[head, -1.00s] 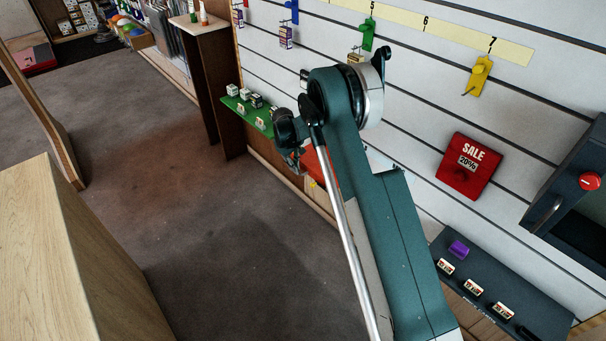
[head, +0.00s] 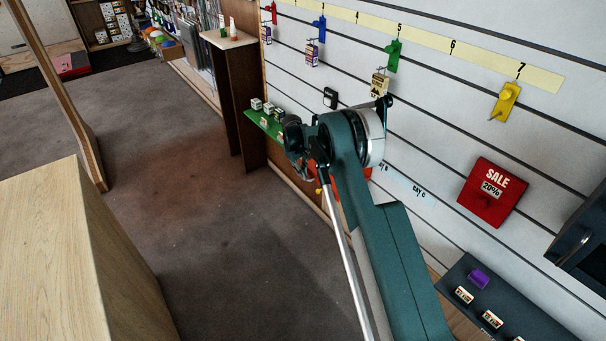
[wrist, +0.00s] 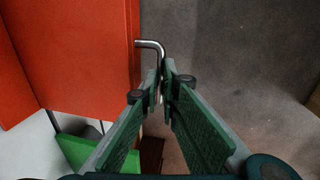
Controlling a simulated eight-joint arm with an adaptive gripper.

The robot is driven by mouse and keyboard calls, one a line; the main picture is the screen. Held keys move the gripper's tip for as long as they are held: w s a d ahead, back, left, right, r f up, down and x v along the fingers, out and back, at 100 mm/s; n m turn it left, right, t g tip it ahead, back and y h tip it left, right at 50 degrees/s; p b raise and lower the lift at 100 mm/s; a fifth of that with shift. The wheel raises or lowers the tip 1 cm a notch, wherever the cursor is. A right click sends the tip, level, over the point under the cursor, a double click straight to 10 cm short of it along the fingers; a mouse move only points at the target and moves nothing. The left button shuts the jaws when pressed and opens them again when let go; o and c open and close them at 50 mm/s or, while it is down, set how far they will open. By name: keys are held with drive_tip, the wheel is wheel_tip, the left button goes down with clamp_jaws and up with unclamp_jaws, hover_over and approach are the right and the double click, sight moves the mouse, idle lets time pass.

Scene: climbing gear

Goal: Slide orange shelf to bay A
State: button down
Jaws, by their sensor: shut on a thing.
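The orange shelf (wrist: 70,55) fills the upper left of the wrist view. A bent metal handle (wrist: 150,43) sticks out from its edge. My gripper (wrist: 163,75) is shut on the end of this handle, with the fingers beside the shelf edge. In the head view my arm hides most of the shelf; only small orange parts show behind it. A BAY C label (head: 424,195) shows on the wall to the right of my arm, with part of the bay B label beside it. The bay A label is not visible.
A green shelf (head: 262,122) with small boxes is on the wall to the left of my gripper; it also shows close below the orange shelf in the wrist view (wrist: 80,150). A dark shelf (head: 510,305) is at lower right. A wooden counter (head: 75,260) stands at left. The floor between is clear.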

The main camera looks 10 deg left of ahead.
drive_tip(key=c, duration=2.6)
unclamp_jaws()
drive_tip(key=shift+f, duration=0.1)
drive_tip(key=shift+o, duration=0.2)
wheel_tip(320, 180, up, 12)
drive_tip(key=s+a, duration=0.1)
drive_tip(key=shift+s+a, duration=0.25)
drive_tip(key=shift+s, duration=0.05)
